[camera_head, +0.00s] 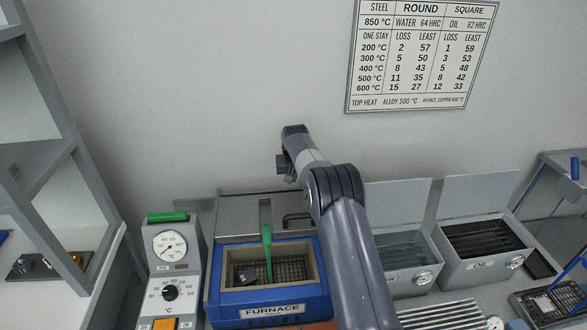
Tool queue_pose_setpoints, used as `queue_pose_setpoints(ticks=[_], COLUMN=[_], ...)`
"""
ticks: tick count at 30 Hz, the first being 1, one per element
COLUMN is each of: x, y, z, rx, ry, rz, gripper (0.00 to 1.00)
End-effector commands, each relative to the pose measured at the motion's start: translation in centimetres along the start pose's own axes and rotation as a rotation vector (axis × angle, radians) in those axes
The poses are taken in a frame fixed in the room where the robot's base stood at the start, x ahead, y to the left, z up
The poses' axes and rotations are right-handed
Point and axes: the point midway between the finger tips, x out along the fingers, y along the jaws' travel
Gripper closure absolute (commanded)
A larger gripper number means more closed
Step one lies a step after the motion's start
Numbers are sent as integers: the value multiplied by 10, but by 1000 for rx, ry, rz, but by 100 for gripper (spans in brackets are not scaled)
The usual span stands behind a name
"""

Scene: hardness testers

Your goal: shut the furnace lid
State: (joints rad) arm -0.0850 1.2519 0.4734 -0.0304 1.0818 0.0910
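The blue furnace (270,311) stands on the bench with its square chamber uncovered. Its grey lid (235,212) is at the back of the chamber, against the wall side, clear of the opening. A dark handle (297,217) shows at the lid's right, partly behind my arm. A green rod-like piece (267,245) reaches down over the chamber, and a small dark piece (245,275) lies on the mesh inside. My gripper (286,168) is at the far end of my arm, above and behind the furnace. Its fingers are too small and turned away to read.
An oil tank (484,265) and another tank (412,280), both with raised lids, stand to the right. A gauge panel (171,275) stands close at the left. A ribbed rack (440,316) lies in front. The wall is close behind.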

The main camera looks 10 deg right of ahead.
Motion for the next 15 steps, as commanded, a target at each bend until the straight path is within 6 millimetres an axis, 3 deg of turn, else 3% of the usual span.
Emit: queue_pose_setpoints(ticks=[3,15], x=[20,8], y=[0,0], z=[0,26], rx=[0,0], ry=[-2,0], rz=[0,0], gripper=[100,100])
